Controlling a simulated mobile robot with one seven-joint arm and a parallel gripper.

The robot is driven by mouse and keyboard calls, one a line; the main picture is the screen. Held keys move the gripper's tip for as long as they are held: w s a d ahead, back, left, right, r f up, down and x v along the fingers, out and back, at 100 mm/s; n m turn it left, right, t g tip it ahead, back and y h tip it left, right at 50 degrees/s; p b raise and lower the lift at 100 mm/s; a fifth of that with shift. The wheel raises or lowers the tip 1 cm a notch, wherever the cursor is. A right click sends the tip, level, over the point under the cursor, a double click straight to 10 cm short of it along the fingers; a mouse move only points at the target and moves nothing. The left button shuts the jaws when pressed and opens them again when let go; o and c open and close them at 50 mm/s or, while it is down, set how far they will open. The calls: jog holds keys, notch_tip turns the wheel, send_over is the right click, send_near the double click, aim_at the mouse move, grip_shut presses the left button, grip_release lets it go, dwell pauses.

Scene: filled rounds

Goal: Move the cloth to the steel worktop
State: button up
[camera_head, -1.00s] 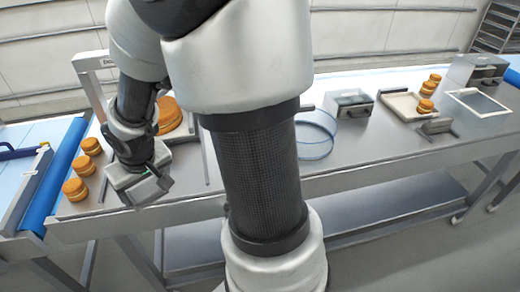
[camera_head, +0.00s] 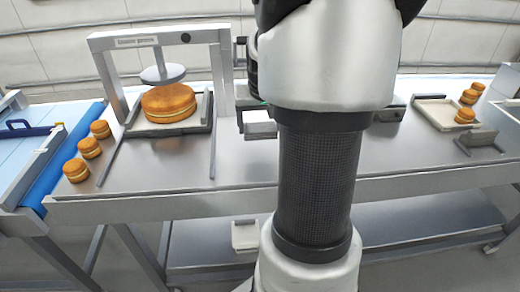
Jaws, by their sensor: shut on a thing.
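The steel worktop (camera_head: 415,155) is the long grey metal table across the view. My gripper (camera_head: 262,131) is partly hidden behind my own arm. It is over the worktop just right of the press, and its fingertips are not clear. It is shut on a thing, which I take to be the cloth. I cannot make out the cloth itself here, in the jaws or elsewhere. I cannot tell whether the gripper touches the worktop.
A press frame (camera_head: 104,82) stands at the left with a large round cake (camera_head: 169,103) under its plate. Several small filled rounds (camera_head: 89,148) line the left edge by a blue-edged belt (camera_head: 58,170). A cream tray (camera_head: 432,116) sits at the right. Bare worktop lies between.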

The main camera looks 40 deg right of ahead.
jog(key=shift+f+b, duration=0.3)
jog(key=shift+f, duration=3)
jog(key=shift+f, duration=0.1)
jog(key=shift+f, duration=0.2)
jog(key=o, duration=1)
jog(key=shift+r, duration=0.1)
jog(key=shift+o, duration=0.2)
jog(key=shift+r, duration=0.1)
jog(key=shift+r, duration=0.25)
jog(key=p+v, duration=0.1)
jog(key=v, duration=1)
jog(key=shift+s+r, duration=0.15)
jog(key=shift+r, duration=0.15)
jog(key=shift+a, duration=0.15)
